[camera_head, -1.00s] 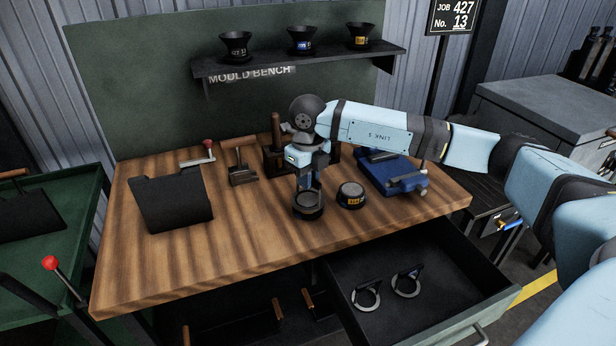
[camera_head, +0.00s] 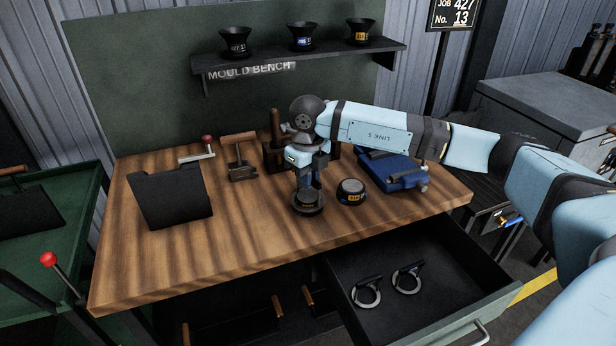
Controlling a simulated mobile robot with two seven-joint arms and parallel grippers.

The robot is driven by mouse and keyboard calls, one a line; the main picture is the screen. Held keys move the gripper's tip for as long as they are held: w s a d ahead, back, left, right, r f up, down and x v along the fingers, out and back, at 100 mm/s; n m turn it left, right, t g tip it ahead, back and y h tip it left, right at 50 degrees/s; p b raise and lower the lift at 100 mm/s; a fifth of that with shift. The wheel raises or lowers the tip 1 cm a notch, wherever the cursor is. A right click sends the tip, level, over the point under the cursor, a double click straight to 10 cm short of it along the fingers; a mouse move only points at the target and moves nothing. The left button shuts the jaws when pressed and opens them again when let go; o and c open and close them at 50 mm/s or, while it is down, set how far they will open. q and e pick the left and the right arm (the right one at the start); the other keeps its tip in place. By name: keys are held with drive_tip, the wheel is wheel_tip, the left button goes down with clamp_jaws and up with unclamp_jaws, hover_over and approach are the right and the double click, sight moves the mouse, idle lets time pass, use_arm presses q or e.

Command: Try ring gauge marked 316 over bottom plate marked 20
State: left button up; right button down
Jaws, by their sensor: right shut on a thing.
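My right gripper (camera_head: 310,180) is over the front middle of the wooden bench, pointing down and shut on a dark ring gauge (camera_head: 308,211). The ring appears low around a dark round bottom plate (camera_head: 308,198), whose top and small orange label show inside it. I cannot tell whether the ring rests on the bench. Its handle is hidden by the gripper, and the marks are too small to read. A second bottom plate (camera_head: 351,191) with a yellow label stands just right, apart from the ring. My left gripper is not in view.
Two ring gauges (camera_head: 367,293) (camera_head: 408,280) lie in the open drawer (camera_head: 460,306). A blue vise (camera_head: 396,170) stands right on the bench (camera_head: 245,235); a dark stand (camera_head: 172,198) and a wooden-handled tool (camera_head: 240,160) stand left. The bench's front left is clear.

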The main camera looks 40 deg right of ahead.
drive_tip(key=shift+f, duration=0.25)
idle(0.5)
drive_tip(key=shift+r+p, duration=0.45)
drive_tip(key=shift+r, duration=0.6)
drive_tip(key=shift+r+p, duration=0.9)
drive_tip(key=shift+r, duration=0.6)
drive_tip(key=shift+r+p, duration=0.6)
drive_tip(key=shift+r, duration=0.55)
